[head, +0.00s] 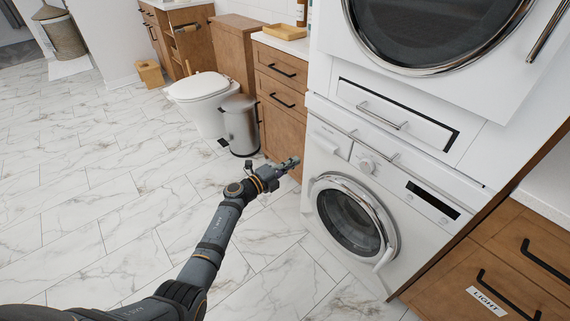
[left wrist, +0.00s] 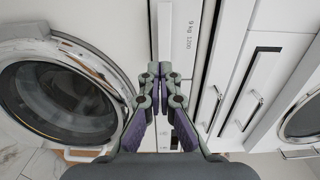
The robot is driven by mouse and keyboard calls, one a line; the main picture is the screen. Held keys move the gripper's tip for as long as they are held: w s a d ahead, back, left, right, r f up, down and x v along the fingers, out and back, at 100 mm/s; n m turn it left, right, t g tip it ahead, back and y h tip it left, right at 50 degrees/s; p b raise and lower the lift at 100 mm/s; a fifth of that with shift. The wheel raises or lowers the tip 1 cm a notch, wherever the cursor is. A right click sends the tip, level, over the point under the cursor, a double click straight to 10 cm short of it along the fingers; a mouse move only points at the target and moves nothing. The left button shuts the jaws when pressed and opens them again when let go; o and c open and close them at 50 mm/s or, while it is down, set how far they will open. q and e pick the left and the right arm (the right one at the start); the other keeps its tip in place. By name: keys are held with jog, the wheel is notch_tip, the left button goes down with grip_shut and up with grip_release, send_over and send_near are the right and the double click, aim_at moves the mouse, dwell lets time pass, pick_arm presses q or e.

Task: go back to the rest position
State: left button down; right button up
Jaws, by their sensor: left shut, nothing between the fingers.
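My left gripper (head: 289,163) reaches out over the floor toward the washing machine (head: 313,153), near its upper left front corner. In the left wrist view my left gripper (left wrist: 161,100) is shut, with its fingertips together and nothing between them. Behind the fingertips there is the white front of the washing machine with a "9 kg 1200" label (left wrist: 189,40). The washing machine's round door (head: 348,218) looks closed in the head view. It also shows at the left of the wrist view (left wrist: 60,100). My right gripper is in neither view.
A dryer (head: 430,30) stands above the washing machine, with a handled drawer (head: 390,115) between. A wooden cabinet (head: 275,85), a steel bin (head: 240,125) and a toilet (head: 205,95) stand behind. A drawer labelled "LIGHT" (head: 487,301) is at right. The marble floor (head: 90,215) at left is clear.

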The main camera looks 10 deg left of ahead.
pick_arm(q)
jog(key=v, duration=0.3)
jog(key=shift+r, duration=0.1)
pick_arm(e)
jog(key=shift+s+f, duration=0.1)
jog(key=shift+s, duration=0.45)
